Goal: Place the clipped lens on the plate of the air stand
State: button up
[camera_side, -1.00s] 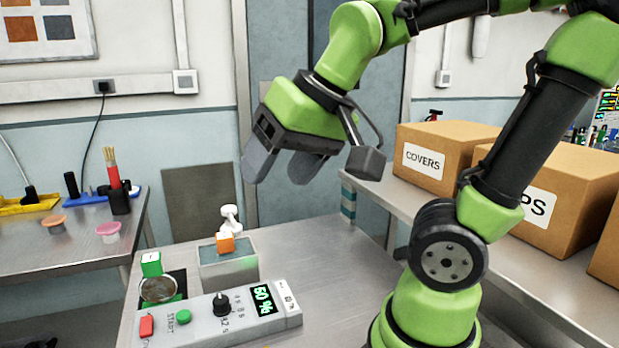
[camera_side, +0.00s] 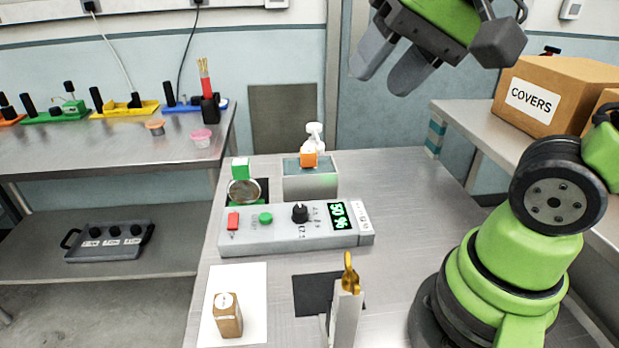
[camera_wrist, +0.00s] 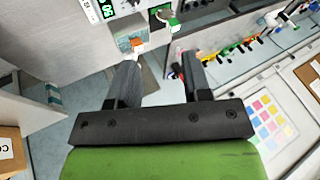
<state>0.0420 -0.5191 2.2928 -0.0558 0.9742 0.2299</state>
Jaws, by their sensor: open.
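A round, glassy disc (camera_side: 243,191) stands upright under a green clip (camera_side: 240,168) on a dark and green base, behind the control box. An orange clip (camera_side: 309,159) sits at the top of a grey tank (camera_side: 311,184) to its right; what hangs below it is hidden. Both the green clip (camera_wrist: 173,21) and the orange clip (camera_wrist: 138,44) show in the wrist view. I cannot tell for sure which part is the air stand's plate. My gripper (camera_side: 384,80) is open and empty, high above and right of the tank; its parted fingers also show in the wrist view (camera_wrist: 160,66).
A control box (camera_side: 290,236) with a green display lies before the tank. In front are a white sheet (camera_side: 252,280), a brown block (camera_side: 228,316), a dark mat (camera_side: 313,293) and a post with a gold top (camera_side: 349,272). Cartons (camera_side: 550,95) stand right; the bench's right middle is clear.

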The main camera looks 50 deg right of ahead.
jog(key=w+d+m+g, duration=0.2)
jog(key=w+d+m, duration=0.3)
jog(key=w, duration=0.4)
jog(key=m+g+h, duration=0.2)
jog(key=m+g, duration=0.2)
jog(key=m, duration=1.1)
send_over(309, 150)
notch_tip(309, 150, down, 16)
jog(key=shift+w+d+f, duration=0.1)
jog(key=shift+d, duration=0.05)
notch_tip(309, 150, down, 4)
jog(key=shift+r, duration=0.2)
jog(key=shift+f, duration=3)
grip_shut()
